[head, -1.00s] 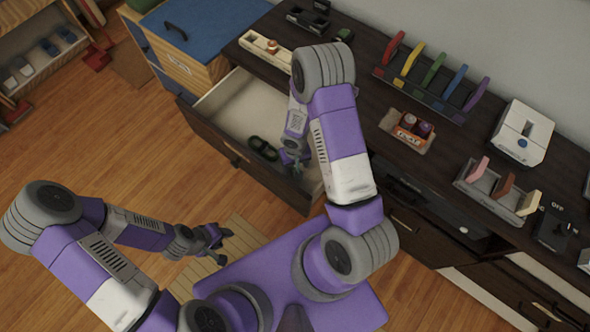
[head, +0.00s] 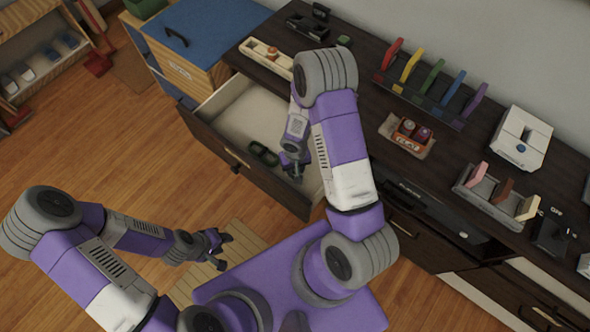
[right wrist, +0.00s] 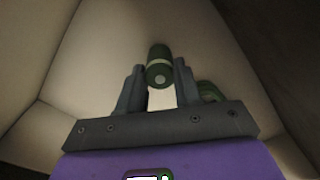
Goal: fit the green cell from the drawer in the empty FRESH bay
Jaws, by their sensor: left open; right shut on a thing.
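My right gripper (head: 292,168) reaches down into the open drawer (head: 234,158). In the right wrist view its fingers (right wrist: 159,88) are shut on the green cell (right wrist: 158,62), a dark green cylinder with a pale band. The cell projects beyond the fingertips, over the pale drawer floor. In the head view the cell is too small to make out at the gripper. My left gripper (head: 222,250) is open and empty, low over the wooden floor, away from the drawer. I cannot make out a FRESH label; a long pale tray (head: 257,57) with an orange-topped piece stands on the cabinet top.
A dark green object (head: 263,152) lies in the drawer beside my right gripper, also partly visible in the wrist view (right wrist: 210,91). A box labelled FLAT (head: 408,146) holds cells on the cabinet top. A colored rack (head: 430,95) and white device (head: 521,137) stand behind.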

